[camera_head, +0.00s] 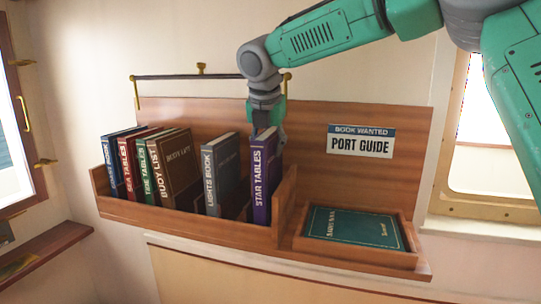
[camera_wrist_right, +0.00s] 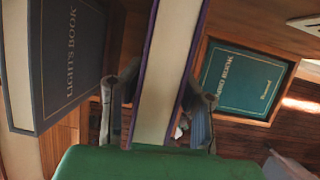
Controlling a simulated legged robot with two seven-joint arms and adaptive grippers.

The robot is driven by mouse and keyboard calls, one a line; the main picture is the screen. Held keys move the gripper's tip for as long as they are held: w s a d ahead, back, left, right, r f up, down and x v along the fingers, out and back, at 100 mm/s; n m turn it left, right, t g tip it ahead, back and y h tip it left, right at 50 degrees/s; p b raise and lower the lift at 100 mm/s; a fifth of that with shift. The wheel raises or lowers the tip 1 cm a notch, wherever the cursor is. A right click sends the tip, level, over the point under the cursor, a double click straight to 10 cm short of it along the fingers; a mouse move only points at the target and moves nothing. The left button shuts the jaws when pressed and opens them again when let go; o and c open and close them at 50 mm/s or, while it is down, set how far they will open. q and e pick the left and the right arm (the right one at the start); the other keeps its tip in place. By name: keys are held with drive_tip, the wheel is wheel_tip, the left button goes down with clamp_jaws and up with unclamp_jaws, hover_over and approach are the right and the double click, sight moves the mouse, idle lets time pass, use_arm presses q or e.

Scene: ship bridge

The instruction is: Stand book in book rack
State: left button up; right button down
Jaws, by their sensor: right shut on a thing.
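My right gripper (camera_head: 268,122) points down from above and is shut on the purple STAR TABLES book (camera_head: 262,185). That book stands upright at the right end of the wooden book rack (camera_head: 185,225), by its end wall. In the right wrist view the fingers (camera_wrist_right: 160,108) lie on either side of the book (camera_wrist_right: 168,70). The grey-blue LIGHTS BOOK (camera_head: 222,175) stands to its left, with a gap between. A sign (camera_head: 360,141) reads BOOK WANTED, PORT GUIDE. My left gripper is not in view.
Several books, including the brown BUOY LIST (camera_head: 174,168), stand at the rack's left. A teal book (camera_head: 352,227) lies flat in a shallow tray (camera_head: 350,256) right of the rack. A rail (camera_head: 190,77) runs above the rack, close to my right arm.

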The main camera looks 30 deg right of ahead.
drive_tip(key=shift+s+a+f, duration=0.1)
drive_tip(key=shift+a+f, duration=0.05)
drive_tip(key=shift+f, duration=0.55)
drive_tip(key=shift+w+d+f+p, duration=0.25)
drive_tip(key=shift+p, duration=0.05)
drive_tip(key=shift+d, duration=0.1)
drive_tip(key=c, duration=1.4)
unclamp_jaws()
drive_tip(key=shift+d+f, duration=0.15)
drive_tip(key=shift+o, duration=0.9)
drive_tip(key=shift+d+f, duration=0.1)
drive_tip(key=shift+d, duration=0.25)
drive_tip(key=shift+a+r, duration=0.25)
drive_tip(key=shift+r, duration=0.05)
drive_tip(key=v, duration=1)
drive_tip(key=shift+s+a+r+b, duration=0.2)
drive_tip(key=shift+s+r+b, duration=0.05)
drive_tip(key=shift+b, duration=0.1)
drive_tip(key=shift+s+r, duration=0.1)
drive_tip(key=shift+r, duration=0.35)
